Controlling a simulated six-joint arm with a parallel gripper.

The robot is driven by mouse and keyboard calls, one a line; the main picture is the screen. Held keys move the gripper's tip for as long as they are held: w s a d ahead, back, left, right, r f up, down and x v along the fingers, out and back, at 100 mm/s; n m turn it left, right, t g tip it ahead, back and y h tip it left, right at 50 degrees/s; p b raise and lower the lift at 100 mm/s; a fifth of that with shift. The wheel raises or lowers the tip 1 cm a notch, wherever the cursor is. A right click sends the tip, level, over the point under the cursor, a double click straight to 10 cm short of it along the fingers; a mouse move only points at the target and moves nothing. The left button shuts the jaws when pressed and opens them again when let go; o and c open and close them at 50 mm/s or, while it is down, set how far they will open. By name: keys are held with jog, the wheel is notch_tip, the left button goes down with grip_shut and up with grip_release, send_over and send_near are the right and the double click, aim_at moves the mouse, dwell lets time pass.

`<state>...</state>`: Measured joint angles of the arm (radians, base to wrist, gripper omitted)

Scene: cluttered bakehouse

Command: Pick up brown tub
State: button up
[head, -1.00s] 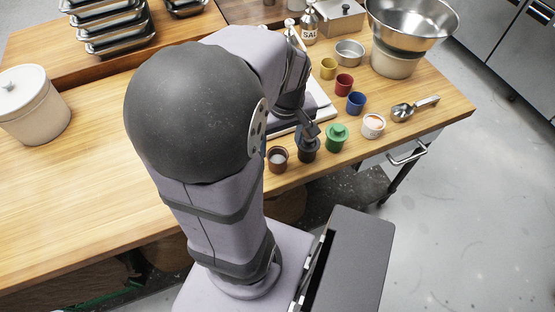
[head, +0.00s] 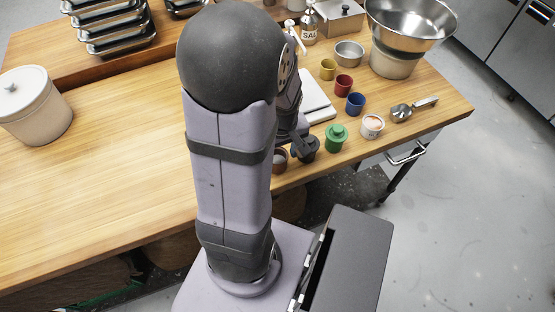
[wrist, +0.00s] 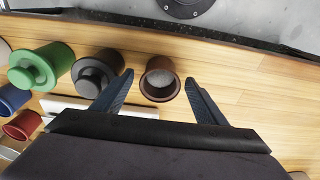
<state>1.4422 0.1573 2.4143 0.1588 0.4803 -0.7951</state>
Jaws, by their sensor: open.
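The brown tub (wrist: 160,92) stands upright on the wooden table in the wrist view, with a pale grainy content inside. In the head view the tub (head: 281,160) is partly hidden behind my arm near the table's front edge. My gripper (wrist: 158,85) is open, with one finger on each side of the tub in the wrist picture. No contact with the tub shows, and I cannot tell how high the fingers are above the table. In the head view my gripper is mostly hidden by my arm.
A dark grey lidded tub (wrist: 97,73) stands close beside the left finger, with a green lidded tub (wrist: 40,67) beyond it. Blue (head: 356,102) and red (head: 344,85) tubs stand farther off. The table's front edge (wrist: 200,40) is close to the brown tub. Bare wood lies right of it.

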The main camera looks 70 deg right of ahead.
jog(key=c, duration=1.1)
jog(key=shift+c, duration=0.2)
